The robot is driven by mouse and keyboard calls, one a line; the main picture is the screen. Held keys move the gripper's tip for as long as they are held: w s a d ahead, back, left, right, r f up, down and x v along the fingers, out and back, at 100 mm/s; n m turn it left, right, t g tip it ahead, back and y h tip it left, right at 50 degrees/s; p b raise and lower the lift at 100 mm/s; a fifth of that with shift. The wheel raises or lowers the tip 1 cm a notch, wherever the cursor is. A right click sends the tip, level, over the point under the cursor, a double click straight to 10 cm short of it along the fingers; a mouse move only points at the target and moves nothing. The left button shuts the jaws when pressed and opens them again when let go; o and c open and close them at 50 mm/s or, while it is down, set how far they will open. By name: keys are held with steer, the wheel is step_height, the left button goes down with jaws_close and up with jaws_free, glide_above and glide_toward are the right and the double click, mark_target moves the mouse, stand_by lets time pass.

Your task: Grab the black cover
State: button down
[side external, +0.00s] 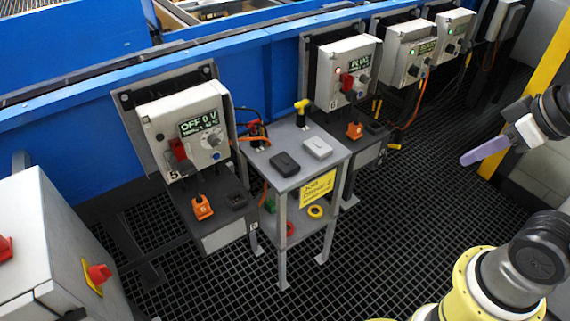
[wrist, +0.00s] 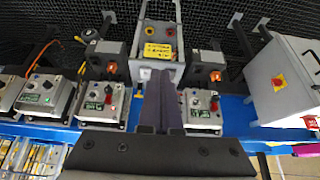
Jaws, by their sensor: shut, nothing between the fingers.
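The black cover (side external: 285,164) is a small dark block lying flat on the grey table top, left of a light grey block (side external: 317,148). I cannot make it out in the wrist view, where my fingers block part of the table. My gripper (side external: 484,152) is at the right of the side view, well apart from the table and raised above the floor. Its fingers are together and empty. In the wrist view the shut fingers (wrist: 164,85) reach up over the table area.
The grey table (side external: 268,178) carries a yellow T-shaped piece (side external: 301,108) at the back and a yellow label in front. Control boxes (side external: 186,130) with orange-plugged shelves flank it along the blue conveyor wall (side external: 258,60). A grey cabinet (side external: 45,255) stands front left. Open grating lies before the table.

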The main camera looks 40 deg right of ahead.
steer(key=c, duration=1.6)
jaws_free()
jaws_free()
steer(key=w+r+t, duration=0.2)
steer(key=w+r, duration=0.4)
steer(key=w, duration=0.1)
steer(key=g, duration=0.3)
glide_above(285, 161)
steer(key=s, duration=0.3)
steer(key=f, duration=3.1)
steer(key=shift+w+a+f, duration=0.1)
steer(key=shift+a+f, duration=0.15)
steer(key=shift+f, duration=0.1)
steer(key=shift+x, duration=3.15)
